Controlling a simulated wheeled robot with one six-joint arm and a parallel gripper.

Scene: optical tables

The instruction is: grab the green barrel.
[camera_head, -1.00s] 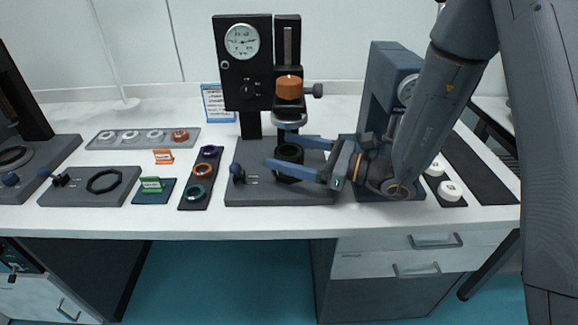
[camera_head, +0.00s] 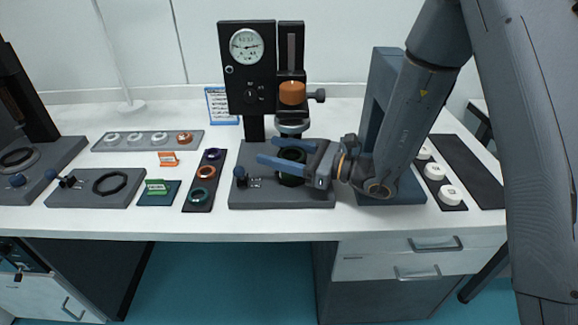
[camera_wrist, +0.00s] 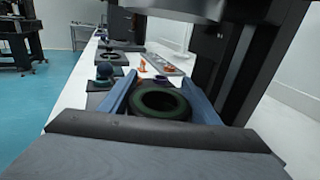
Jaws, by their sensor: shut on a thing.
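The green barrel (camera_head: 291,166) is a dark green, ring-topped cylinder on the grey base (camera_head: 285,201) of the gauge stand. It also shows in the wrist view (camera_wrist: 160,102), with its dark open top facing up. My gripper (camera_head: 282,158) reaches in from the right, low over the base. Its two blue fingers lie on either side of the barrel and are shut on it. In the wrist view the fingers (camera_wrist: 158,98) flank the barrel left and right. The barrel's lower part is partly hidden by the near finger.
The black gauge stand (camera_head: 246,70) rises just behind, with an orange cylinder (camera_head: 292,93) above the barrel. A dark knob (camera_head: 240,172) stands left on the base. A strip with coloured rings (camera_head: 206,172) and a green tag (camera_head: 156,187) lie further left. A grey-blue stand (camera_head: 384,95) is close on the right.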

